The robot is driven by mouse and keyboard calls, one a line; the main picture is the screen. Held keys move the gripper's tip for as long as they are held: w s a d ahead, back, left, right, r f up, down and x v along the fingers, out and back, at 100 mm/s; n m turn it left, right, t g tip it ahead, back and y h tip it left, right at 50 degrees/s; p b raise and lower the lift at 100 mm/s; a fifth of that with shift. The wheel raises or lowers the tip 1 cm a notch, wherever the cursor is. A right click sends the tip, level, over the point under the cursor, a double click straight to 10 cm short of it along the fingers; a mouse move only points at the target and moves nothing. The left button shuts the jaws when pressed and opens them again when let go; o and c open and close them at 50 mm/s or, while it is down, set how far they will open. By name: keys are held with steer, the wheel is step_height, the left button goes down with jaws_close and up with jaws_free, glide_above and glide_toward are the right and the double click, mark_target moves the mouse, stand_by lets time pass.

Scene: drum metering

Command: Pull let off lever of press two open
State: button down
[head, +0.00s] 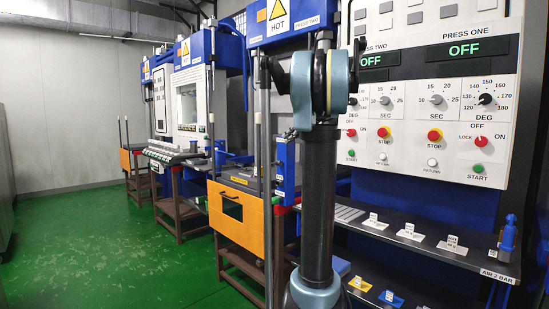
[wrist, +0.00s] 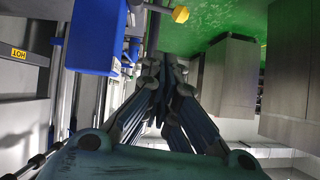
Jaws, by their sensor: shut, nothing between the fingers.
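Press two (head: 285,24) is a blue-framed press with a HOT sign and a PRESS TWO label, left of the control panel in the head view. A blue upright block (head: 286,168) is mounted low on its right side. I cannot clearly make out the let off lever in either view. My gripper (wrist: 165,68) shows in the wrist view with its dark fingers closed together and empty. A blue body (wrist: 97,36) lies to its left, and a small yellow piece (wrist: 180,14) shows beyond the fingertips, apart from them. In the head view my arm hides part of press two.
An orange guard (head: 238,218) with a handle fronts press two. The control panel (head: 432,125) shows OFF on both displays. A dark shelf (head: 400,220) with labelled plates and a blue valve (head: 508,235) tagged AIR 2 BAR is at right. Green floor (head: 110,240) is clear at left.

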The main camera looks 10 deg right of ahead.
steer(key=s+f+x, duration=0.1)
steer(key=f+x, duration=0.1)
steer(key=x, duration=1)
steer(key=shift+d+f, duration=0.2)
steer(key=shift+f, duration=0.2)
steer(key=shift+s+a+f+n+t+h, duration=0.15)
steer(key=shift+f+n+t+h, duration=0.15)
steer(key=shift+f, duration=0.15)
steer(key=shift+a+f+n+t+h, duration=0.2)
steer(key=shift+f+n+h, duration=0.1)
steer(key=shift+f, duration=0.15)
steer(key=shift+r, duration=0.1)
